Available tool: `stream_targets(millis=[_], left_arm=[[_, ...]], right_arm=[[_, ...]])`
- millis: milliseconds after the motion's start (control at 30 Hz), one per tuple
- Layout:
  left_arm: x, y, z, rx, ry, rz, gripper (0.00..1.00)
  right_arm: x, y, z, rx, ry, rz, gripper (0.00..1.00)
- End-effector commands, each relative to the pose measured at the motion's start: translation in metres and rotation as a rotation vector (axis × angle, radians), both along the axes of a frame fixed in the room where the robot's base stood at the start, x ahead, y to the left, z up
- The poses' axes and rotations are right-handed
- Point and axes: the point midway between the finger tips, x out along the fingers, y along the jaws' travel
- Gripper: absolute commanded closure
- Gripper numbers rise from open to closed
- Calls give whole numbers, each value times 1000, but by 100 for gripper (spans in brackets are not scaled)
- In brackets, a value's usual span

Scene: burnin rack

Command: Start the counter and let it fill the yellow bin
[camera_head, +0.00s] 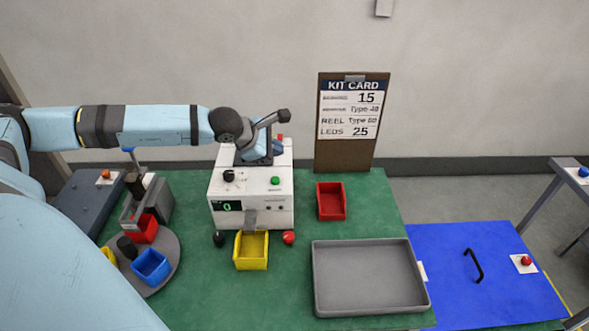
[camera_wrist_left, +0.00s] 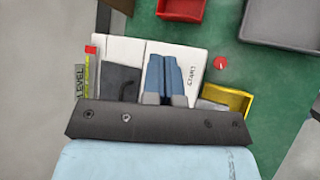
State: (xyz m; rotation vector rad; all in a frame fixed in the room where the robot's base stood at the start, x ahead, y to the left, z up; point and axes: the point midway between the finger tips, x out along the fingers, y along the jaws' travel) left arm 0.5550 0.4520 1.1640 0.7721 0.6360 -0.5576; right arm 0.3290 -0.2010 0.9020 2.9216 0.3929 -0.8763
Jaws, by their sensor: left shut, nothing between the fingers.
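The counter (camera_head: 252,203) is a white box on the green bench, with a small display reading 0, a black knob (camera_head: 228,176) and a green button (camera_head: 275,181) on its sloping front. The yellow bin (camera_head: 251,252) stands below its spout and looks empty; its edge also shows in the left wrist view (camera_wrist_left: 235,101). My left gripper (camera_head: 277,148) is above the back of the counter, behind the green button. Its blue fingers (camera_wrist_left: 164,68) are together and empty over the white top, beside the START label. The button is hidden in the wrist view. My right gripper is out of view.
A red bin (camera_head: 331,203) and a grey tray (camera_head: 368,278) stand to the right. A carousel (camera_head: 160,275) with small coloured bins is at the left. A kit card (camera_head: 350,115) stands behind. A red knob (camera_head: 289,238) and a black knob (camera_head: 218,239) flank the yellow bin.

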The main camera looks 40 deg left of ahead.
Motion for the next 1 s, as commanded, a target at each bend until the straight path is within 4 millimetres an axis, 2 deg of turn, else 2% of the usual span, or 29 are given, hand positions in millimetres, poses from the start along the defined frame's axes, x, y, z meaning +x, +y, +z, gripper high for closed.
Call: stream_targets(millis=[133, 567, 767, 1000], left_arm=[[2, 13, 7, 62, -17, 3, 100], [2, 14, 7, 67, -19, 2, 100], [2, 14, -5, 66, -19, 3, 100], [2, 14, -35, 67, -18, 4, 100]], right_arm=[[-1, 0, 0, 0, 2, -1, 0], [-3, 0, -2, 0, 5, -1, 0], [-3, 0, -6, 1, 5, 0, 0], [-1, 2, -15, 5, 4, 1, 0]])
